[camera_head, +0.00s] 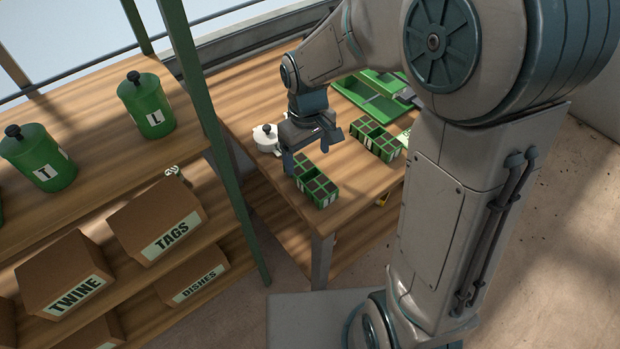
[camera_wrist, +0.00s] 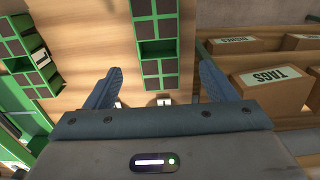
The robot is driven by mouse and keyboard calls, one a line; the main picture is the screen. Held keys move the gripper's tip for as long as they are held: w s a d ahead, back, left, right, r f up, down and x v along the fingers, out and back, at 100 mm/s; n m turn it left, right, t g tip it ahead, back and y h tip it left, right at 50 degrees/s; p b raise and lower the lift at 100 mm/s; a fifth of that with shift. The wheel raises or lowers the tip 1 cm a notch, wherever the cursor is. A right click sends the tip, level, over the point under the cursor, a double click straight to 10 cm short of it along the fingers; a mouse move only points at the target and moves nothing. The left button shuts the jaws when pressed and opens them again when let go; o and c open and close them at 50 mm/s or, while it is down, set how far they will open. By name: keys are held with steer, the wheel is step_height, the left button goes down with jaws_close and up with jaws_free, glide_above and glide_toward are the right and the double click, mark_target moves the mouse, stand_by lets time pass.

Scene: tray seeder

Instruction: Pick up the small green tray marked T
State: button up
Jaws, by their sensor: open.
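A small green tray (camera_head: 315,181) with dark-filled cells lies on the table near its front edge. Its mark is too small to read. My gripper (camera_head: 312,157) is open and empty above the far end of this tray. In the wrist view the tray (camera_wrist: 157,47) lies ahead between my two spread fingers (camera_wrist: 161,68), and one cell looks empty. A second small green tray (camera_head: 375,140) lies further right on the table. In the wrist view this second tray (camera_wrist: 27,60) is at the left, with a partly seen white label that looks like L.
A white lidded pot (camera_head: 266,138) stands left of my gripper. Green canisters marked T (camera_head: 42,160) and L (camera_head: 148,108) stand on the shelf, above boxes such as TAGS (camera_head: 158,222). A green shelf post (camera_head: 228,170) rises beside the table.

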mark_target(310, 176)
step_height(310, 176, down, 2)
steer(key=shift+f, duration=0.15)
steer(key=shift+s+d+f+p, duration=0.15)
steer(key=shift+f, duration=1.25)
steer(key=shift+s+d+f+p, duration=0.1)
steer(key=shift+f+p, duration=0.05)
steer(key=shift+f, duration=1.25)
steer(key=c, duration=1.1)
